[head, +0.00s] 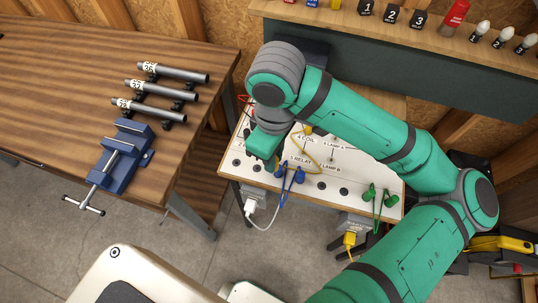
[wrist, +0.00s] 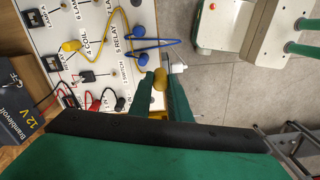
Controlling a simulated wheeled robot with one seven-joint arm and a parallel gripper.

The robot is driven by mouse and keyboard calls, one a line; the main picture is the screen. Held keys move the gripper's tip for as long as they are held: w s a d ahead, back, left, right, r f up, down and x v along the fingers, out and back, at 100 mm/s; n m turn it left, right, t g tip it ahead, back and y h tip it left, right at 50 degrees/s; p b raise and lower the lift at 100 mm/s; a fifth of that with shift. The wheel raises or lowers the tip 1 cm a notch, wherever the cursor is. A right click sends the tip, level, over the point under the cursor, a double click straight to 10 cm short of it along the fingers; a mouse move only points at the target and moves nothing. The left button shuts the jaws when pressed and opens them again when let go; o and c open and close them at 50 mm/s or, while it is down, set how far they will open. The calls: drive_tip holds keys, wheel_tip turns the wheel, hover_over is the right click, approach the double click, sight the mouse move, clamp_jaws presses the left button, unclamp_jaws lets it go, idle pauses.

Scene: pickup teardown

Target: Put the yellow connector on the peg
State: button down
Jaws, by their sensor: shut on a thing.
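My gripper (wrist: 160,77) is shut on a yellow connector (wrist: 160,84), held between its two green fingers near the edge of the white board. In the head view my gripper (head: 263,150) is over the board's left part and hides most of what it holds. A yellow wire (wrist: 124,30) loops across the board toward the held connector. Its other yellow connector (wrist: 72,46) sits by the COIL label, and also shows in the head view (head: 308,129). The white board (wrist: 45,15) carries labelled pegs. I cannot tell which peg lies under the held connector.
Blue connectors (wrist: 139,31) stand close to my fingers. Red and black leads (wrist: 95,105) run to a 12 V battery (wrist: 25,105). Green connectors (head: 368,194) stand at the board's right. A white plug (head: 250,206) hangs at the front. A blue vise (head: 118,155) is on the left bench.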

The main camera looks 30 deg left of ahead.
drive_tip(key=w+d+f+n, duration=0.3)
drive_tip(key=d+n, duration=0.1)
drive_tip(key=d, duration=0.2)
drive_tip(key=w+d+f+n, duration=0.3)
drive_tip(key=w+d+n, duration=0.1)
drive_tip(key=d, duration=0.2)
hover_over(322, 184)
drive_tip(key=shift+f, duration=2.35)
drive_tip(key=shift+f, duration=0.85)
drive_tip(key=c, duration=1.6)
unclamp_jaws()
drive_tip(key=shift+o, duration=0.2)
wheel_tip(322, 184, up, 11)
drive_tip(key=shift+f, duration=0.15)
